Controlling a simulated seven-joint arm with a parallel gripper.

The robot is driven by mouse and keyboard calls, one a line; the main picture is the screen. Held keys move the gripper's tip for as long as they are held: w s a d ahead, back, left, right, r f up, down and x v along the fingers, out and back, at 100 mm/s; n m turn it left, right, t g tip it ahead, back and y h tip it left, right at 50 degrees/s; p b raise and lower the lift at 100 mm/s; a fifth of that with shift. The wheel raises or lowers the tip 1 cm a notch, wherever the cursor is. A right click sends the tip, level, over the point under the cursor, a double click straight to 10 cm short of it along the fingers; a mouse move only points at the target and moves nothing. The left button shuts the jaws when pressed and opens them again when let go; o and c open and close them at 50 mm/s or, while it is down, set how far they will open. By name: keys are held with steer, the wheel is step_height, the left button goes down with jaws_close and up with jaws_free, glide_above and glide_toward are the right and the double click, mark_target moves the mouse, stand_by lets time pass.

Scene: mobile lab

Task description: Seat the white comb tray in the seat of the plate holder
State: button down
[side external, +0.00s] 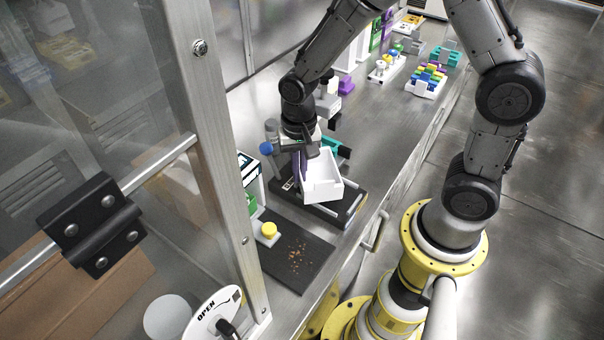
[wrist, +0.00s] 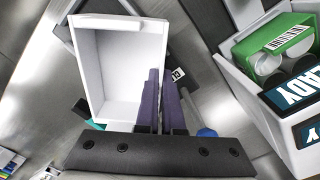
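The white comb tray (side external: 324,188) is an open, deep box. In the side view it hangs tilted over the dark plate holder (side external: 345,215), which it partly covers. My gripper (side external: 303,172) is at the tray's left side, with its purple fingers close together on the side wall. In the wrist view the tray (wrist: 112,75) opens toward the camera and the fingers (wrist: 160,100) are at its right wall. The holder (wrist: 180,74) shows only in part behind it. The seat is mostly hidden, and I cannot tell whether the tray touches it.
A dark mat (side external: 290,262) with brown crumbs lies in front, with a yellow-topped item (side external: 268,231) at its edge. A white box with green contents (wrist: 285,50) stands close by. A metal post (side external: 215,130) rises at left. Racks of coloured pieces (side external: 427,80) stand farther back.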

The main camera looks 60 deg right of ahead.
mark_target(319, 192)
steer(key=s+d+r+n, duration=0.1)
steer(key=s+r+n, duration=0.1)
steer(key=s+r, duration=1.05)
steer(key=w+n, duration=0.1)
steer(key=w+f+n, duration=0.2)
steer(key=w+n, duration=0.1)
steer(key=shift+a, duration=0.3)
steer(key=w+f+n, duration=0.1)
steer(key=a+f+n, duration=0.1)
steer(key=f, duration=0.1)
steer(key=w+f+n, duration=0.1)
steer(key=shift+w+a+f, duration=0.15)
steer(key=shift+w+a, duration=0.1)
steer(key=shift+w, duration=0.1)
steer(key=shift+f, duration=0.15)
steer(key=shift+f, duration=2.9)
steer(key=shift+f, duration=0.95)
steer(key=c, duration=1)
jaws_free()
